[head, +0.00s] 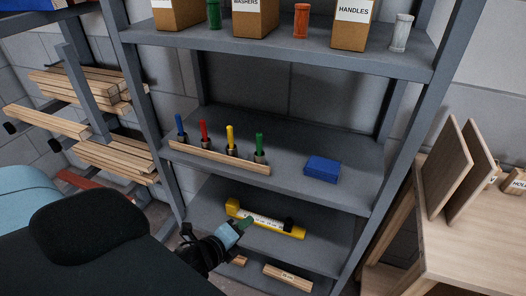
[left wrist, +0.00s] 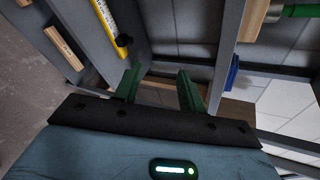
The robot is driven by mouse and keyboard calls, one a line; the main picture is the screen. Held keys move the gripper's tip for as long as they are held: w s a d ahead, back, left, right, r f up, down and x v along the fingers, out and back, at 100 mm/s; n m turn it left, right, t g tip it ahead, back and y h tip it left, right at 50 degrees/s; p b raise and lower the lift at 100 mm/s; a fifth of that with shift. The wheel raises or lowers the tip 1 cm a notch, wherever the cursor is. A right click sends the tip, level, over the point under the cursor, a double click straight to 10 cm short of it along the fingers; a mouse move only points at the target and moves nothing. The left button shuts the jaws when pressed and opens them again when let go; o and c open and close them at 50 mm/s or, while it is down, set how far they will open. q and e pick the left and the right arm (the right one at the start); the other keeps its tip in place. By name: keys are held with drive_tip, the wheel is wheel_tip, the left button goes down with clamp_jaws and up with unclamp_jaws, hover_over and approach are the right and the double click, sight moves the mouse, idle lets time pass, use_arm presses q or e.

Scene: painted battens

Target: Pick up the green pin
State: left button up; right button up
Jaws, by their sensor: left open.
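The green pin (head: 260,141) stands upright in a dark socket at the right end of a wooden batten rack (head: 220,157) on the middle shelf. Blue, red and yellow pins stand to its left. In the left wrist view a green pin (left wrist: 302,11) shows at the top right corner, partly cut off. My left gripper (head: 245,223) is below and in front of the rack, apart from the pin, by the lower shelf. Its two green fingers (left wrist: 158,88) are spread with nothing between them. My right gripper is not in view.
A blue box (head: 322,169) lies right of the rack. A yellow level-like tool (head: 265,220) lies on the lower shelf behind my left gripper. The upper shelf (head: 270,48) overhangs the pins. Grey posts stand on both sides. A wooden bench (head: 480,245) stands at the right.

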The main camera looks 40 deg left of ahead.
use_arm(q)
drive_tip(key=w+a+r+m, duration=0.1)
drive_tip(key=w+r+m, duration=0.1)
drive_tip(key=w+a+r+m+t, duration=0.1)
drive_tip(key=w+r+m, duration=0.1)
drive_tip(key=r, duration=0.1)
drive_tip(key=w+r+m+t+y, duration=0.1)
drive_tip(key=r+m, duration=0.1)
drive_tip(key=shift+w+a+r+b, duration=0.35)
drive_tip(key=shift+w+a+r, duration=0.05)
drive_tip(key=m+t, duration=0.3)
drive_tip(key=m, duration=0.4)
approach(258, 143)
drive_tip(key=w, duration=0.5)
drive_tip(key=shift+a+f, duration=0.1)
drive_tip(key=shift+a, duration=0.05)
drive_tip(key=shift+w+a, duration=0.2)
drive_tip(key=shift+w, duration=1.7)
drive_tip(key=shift+w+a, duration=0.2)
drive_tip(key=shift+w, duration=1.7)
clamp_jaws()
